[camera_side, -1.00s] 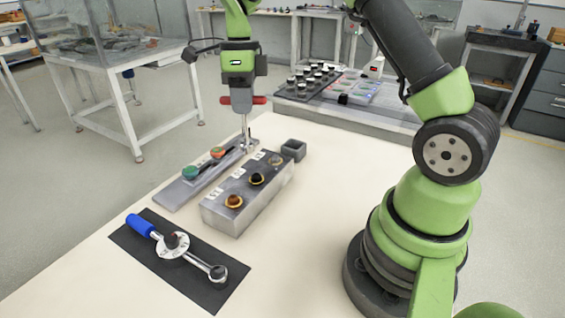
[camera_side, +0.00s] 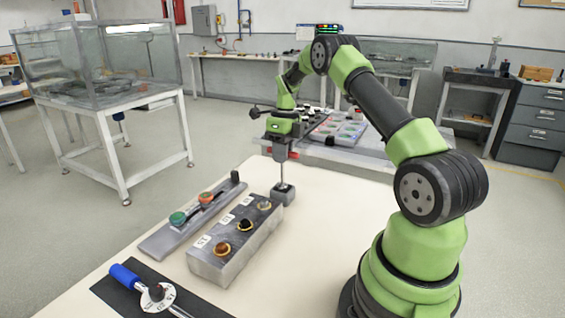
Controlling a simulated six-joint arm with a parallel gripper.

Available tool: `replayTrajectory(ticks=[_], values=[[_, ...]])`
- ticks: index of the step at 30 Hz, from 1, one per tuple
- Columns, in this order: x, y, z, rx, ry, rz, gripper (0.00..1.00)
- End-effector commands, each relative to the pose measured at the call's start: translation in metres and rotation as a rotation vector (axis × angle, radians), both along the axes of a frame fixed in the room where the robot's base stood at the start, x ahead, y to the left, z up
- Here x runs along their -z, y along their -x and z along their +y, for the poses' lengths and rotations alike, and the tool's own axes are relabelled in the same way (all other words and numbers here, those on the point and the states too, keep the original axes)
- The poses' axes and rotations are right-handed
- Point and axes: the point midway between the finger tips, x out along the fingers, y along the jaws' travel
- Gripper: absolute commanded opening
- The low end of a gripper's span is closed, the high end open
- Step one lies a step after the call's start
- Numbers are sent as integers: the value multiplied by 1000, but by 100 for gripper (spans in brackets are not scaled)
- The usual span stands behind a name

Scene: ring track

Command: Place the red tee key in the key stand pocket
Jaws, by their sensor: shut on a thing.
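My gripper (camera_side: 281,152) is shut on the red tee key (camera_side: 294,155), whose red bar shows on both sides of the jaws. The key's metal shaft hangs upright below them. Its lower end is at the opening of the small dark grey key stand (camera_side: 284,196), at the table's far edge. I cannot tell how deep the tip sits in the pocket, or whether it touches the stand.
A grey block (camera_side: 228,257) with several round knobs stands just in front of the key stand. Left of it lies a flat plate (camera_side: 168,238) with green and orange knobs and a black post (camera_side: 235,177). A blue-handled tool (camera_side: 124,274) lies on a black mat.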

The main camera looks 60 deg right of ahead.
Motion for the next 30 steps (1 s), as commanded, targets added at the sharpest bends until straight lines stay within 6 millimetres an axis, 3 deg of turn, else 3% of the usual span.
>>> replayTrajectory(ticks=[5,16,17,20,30], values=[[21,0,0,0,0,0,0],[25,0,0,0,0,0,0],[25,0,0,0,0,0,20],[25,0,0,0,0,0,43],[21,0,0,-1,2,-2,44]])
